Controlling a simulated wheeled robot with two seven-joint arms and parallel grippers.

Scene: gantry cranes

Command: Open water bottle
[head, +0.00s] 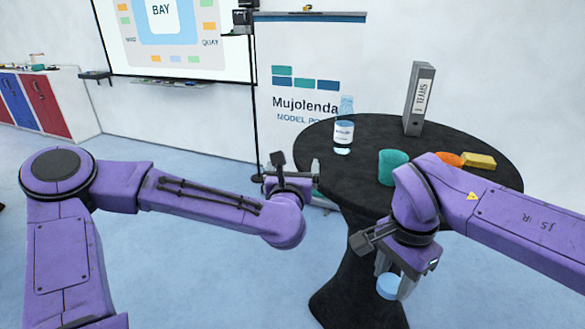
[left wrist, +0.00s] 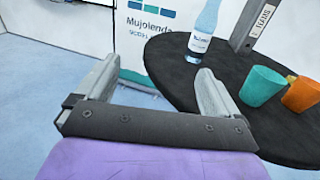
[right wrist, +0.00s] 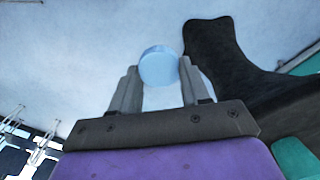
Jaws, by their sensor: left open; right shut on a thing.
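The water bottle (head: 344,128) stands upright on the round black table (head: 318,150). It is clear with a white and dark label, and it also shows in the left wrist view (left wrist: 203,32). No cap can be made out on its top. My right gripper (head: 390,280) is shut on a light blue round cap (head: 388,287), held low in front of the table, below its top. The cap shows between the fingertips in the right wrist view (right wrist: 159,66). My left gripper (head: 290,178) is open and empty, to the left of the table and apart from the bottle.
On the table are a teal cup (head: 393,166), an orange cup (head: 448,159), a yellow block (head: 479,161) and a grey binder (head: 418,98). A banner (head: 307,95) and a whiteboard stand behind. The table's front left is clear.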

